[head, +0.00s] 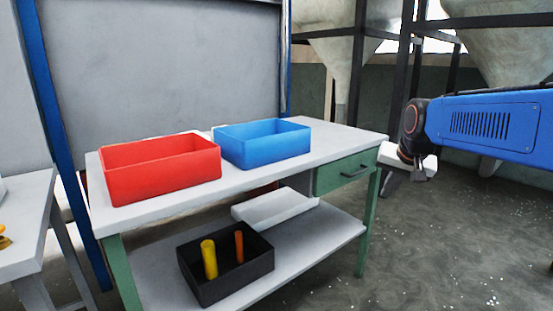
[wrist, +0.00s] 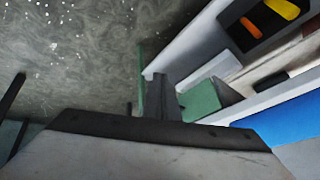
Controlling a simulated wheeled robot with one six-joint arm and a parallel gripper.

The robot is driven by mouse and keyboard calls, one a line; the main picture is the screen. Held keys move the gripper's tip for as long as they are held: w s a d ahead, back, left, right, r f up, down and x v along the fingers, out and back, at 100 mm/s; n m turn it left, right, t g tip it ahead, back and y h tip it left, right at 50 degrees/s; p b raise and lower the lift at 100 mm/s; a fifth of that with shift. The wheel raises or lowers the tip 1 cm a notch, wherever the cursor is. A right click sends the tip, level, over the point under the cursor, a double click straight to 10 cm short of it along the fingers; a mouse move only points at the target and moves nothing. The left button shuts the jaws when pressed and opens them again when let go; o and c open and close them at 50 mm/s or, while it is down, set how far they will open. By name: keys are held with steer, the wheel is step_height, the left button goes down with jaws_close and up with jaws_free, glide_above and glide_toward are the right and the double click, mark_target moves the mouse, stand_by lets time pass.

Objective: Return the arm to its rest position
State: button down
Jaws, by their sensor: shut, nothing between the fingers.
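My gripper (head: 418,176) hangs at the end of my blue arm, to the right of the workbench in the head view. It points down, is shut and holds nothing. In the wrist view the narrow grey fingers (wrist: 160,97) are together, with the floor and the bench's green end behind them. My arm reaches in from the right edge of the head view, and its base is out of sight.
A green-legged workbench (head: 345,138) carries a red bin (head: 165,177) and a blue bin (head: 268,148). Its lower shelf holds a white tray (head: 274,208) and a black box (head: 228,284) with yellow and orange cylinders. Floor (head: 450,240) at right is clear.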

steer(key=s+f+n, duration=0.1)
steer(key=s+f, duration=0.3)
steer(key=s, duration=0.5)
steer(key=s+a+f+n, duration=0.1)
steer(key=s+f, duration=0.4)
steer(key=s, duration=0.5)
steer(key=s+f+n+g, duration=0.1)
steer(key=s+f, duration=0.4)
steer(key=s, duration=0.5)
steer(key=shift+a+f+n, duration=0.15)
steer(key=shift+a+n, duration=0.2)
steer(key=shift+n, duration=0.35)
